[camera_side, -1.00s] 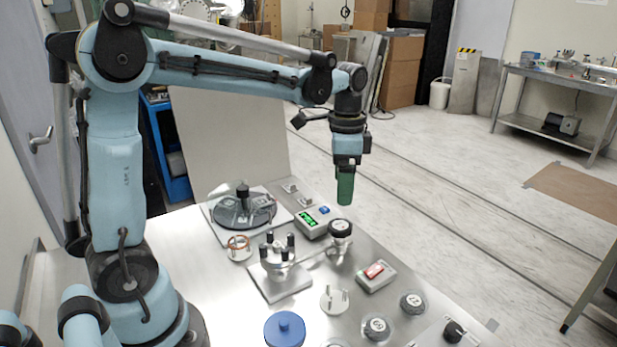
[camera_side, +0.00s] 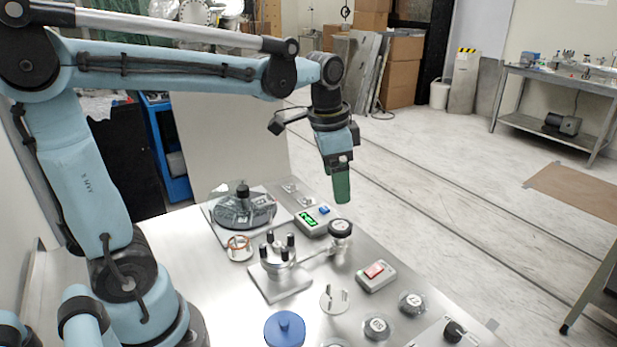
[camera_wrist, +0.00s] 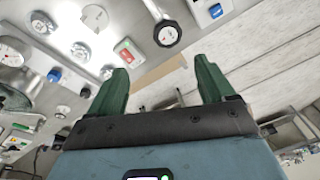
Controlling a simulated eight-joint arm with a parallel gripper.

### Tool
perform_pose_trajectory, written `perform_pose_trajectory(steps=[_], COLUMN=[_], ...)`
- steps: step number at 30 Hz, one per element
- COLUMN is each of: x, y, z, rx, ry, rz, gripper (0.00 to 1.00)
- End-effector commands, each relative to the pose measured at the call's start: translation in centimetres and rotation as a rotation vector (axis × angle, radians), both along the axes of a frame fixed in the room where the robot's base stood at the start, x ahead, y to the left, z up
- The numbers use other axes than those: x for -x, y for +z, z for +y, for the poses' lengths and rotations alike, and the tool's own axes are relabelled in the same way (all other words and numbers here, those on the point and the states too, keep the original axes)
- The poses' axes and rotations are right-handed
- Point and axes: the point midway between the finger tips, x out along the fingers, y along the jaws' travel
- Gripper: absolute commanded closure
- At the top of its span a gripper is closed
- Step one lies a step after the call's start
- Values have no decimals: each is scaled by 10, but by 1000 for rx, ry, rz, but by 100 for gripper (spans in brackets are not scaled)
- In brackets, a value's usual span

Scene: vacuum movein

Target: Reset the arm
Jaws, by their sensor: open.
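My arm is raised and bent, with the wrist slightly tilted.
The metal table (camera_side: 220,300) holds a round chamber with a glass cover (camera_side: 243,208), a box with a green display (camera_side: 313,220), a red-switch box (camera_side: 376,274), a blue knobbed disc (camera_side: 284,329) and a valve-like fixture (camera_side: 279,256). Air around my gripper is free.

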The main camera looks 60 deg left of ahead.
Motion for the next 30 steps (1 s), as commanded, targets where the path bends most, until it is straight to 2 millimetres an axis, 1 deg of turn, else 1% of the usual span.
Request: perform_pose_trajectory(steps=[1, 5, 9, 15, 21, 30], x=[10, 29, 49, 68, 74, 74], y=[-2, -7, -18, -34, -41, -41], z=[-4, -12, -19, -26, -29, -29], rx=[5, 32, 77, 146, 181, 182], ry=[34, 134, 237, 348, 393, 395], rz=[-39, -148, -262, -386, -437, -439], gripper=[18, 18, 18, 18, 18, 18])
